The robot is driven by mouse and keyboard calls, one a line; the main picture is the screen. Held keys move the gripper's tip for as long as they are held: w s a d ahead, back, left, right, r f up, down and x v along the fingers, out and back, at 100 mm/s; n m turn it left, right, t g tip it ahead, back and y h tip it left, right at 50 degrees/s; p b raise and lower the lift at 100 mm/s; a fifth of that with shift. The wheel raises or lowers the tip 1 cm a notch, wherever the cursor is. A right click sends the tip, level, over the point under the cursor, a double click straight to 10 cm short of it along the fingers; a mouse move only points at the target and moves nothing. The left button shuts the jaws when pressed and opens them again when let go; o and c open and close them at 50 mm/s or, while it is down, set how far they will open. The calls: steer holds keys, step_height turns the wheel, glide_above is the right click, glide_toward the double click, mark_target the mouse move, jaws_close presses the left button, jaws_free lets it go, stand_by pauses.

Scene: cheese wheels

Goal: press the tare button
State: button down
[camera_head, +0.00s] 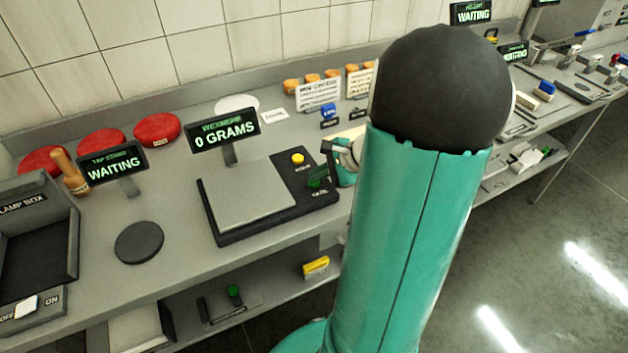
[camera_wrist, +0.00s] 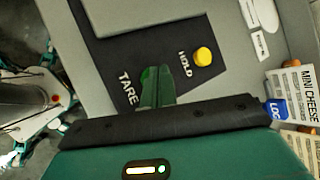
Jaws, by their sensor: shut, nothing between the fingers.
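The weighing scale has a grey plate (camera_head: 250,195) on a dark base (camera_head: 222,239), and its display (camera_head: 223,130) reads 0 GRAMS. A yellow button (camera_head: 297,158) marked HOLD sits on the base's right part; it also shows in the wrist view (camera_wrist: 203,56). The TARE label (camera_wrist: 128,88) lies just left of my gripper (camera_wrist: 158,72) in the wrist view. My gripper is shut and empty, its green fingers over the panel beside that label. The tare button is mostly or wholly hidden by them. I cannot tell whether the fingertips touch it.
A WAITING display (camera_head: 114,163) and a dark round pad (camera_head: 139,242) stand left of the scale. Red cheese wheels (camera_head: 157,129) line the back. Small orange cheeses and a MINI CHEESE card (camera_wrist: 292,92) stand beyond the scale. My arm hides the bench's middle.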

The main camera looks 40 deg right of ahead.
mark_target(319, 182)
steer(key=shift+r, duration=0.6)
steer(key=shift+r, duration=2.5)
